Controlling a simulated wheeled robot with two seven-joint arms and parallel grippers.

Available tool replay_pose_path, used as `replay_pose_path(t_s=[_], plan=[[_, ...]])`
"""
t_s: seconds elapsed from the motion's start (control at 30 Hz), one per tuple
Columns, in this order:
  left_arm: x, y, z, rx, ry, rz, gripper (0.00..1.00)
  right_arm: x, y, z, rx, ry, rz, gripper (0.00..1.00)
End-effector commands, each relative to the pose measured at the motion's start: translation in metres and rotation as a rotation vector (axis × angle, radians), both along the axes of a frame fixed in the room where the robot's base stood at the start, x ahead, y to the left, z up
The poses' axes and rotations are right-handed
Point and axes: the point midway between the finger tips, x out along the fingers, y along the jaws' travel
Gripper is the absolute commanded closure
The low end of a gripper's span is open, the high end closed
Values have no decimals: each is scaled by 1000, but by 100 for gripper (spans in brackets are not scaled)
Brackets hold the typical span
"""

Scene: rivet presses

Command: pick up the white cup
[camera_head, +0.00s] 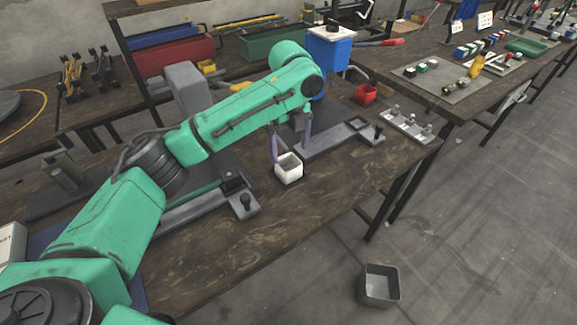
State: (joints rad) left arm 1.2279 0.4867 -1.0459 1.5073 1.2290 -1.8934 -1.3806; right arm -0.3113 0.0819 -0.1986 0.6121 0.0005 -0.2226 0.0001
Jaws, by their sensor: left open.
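The white cup (289,174) is a small, squarish, open-topped vessel standing upright on the dark wooden workbench (270,235), near the middle of the view. My left gripper (290,151) reaches over from the left on its green arm, with its purple fingers pointing down. It is open. One finger is at the cup's back left and the other is behind and to the right of it. I cannot tell whether either finger touches the cup. My right gripper is not in view.
Grey press bases (330,138) lie behind and left of the cup. A grey bin (379,285) stands on the floor. The bench in front of the cup is clear.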

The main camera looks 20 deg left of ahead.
Motion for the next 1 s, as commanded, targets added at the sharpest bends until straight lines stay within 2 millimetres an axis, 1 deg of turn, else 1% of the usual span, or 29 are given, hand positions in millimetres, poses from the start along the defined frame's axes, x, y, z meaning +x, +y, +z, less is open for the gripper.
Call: replay_pose_path(t_s=[0.03, 0.17, 0.27, 0.33, 0.43, 0.5, 0.67, 0.7, 0.77, 0.8, 0.9, 1.0], plan=[[-1, 1, -11, 2, 4, 0, 0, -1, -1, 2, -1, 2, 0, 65], [0, 1, -29, 1, 2, 1, 0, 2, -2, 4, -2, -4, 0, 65], [3, 1, -43, 1, 3, 3, 0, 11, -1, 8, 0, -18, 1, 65], [7, 1, -57, 0, 4, 2, 0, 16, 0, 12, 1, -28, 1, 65], [7, 1, -74, 1, 1, 1, 0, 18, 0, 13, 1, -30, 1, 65], [8, 2, -80, 1, -1, 1, 0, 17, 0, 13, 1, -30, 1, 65], [8, 1, -81, 0, -1, 1, 0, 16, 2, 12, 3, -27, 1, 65], [8, 1, -81, 0, -1, 1, 4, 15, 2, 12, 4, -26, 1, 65], [8, 1, -81, 0, -1, 1, 27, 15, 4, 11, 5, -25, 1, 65], [8, 1, -81, 0, -1, 1, 42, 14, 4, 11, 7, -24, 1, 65], [8, 1, -81, 0, -1, 1, 77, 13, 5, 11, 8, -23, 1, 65], [8, 1, -81, 0, -1, 1, 77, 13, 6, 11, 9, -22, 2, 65]])
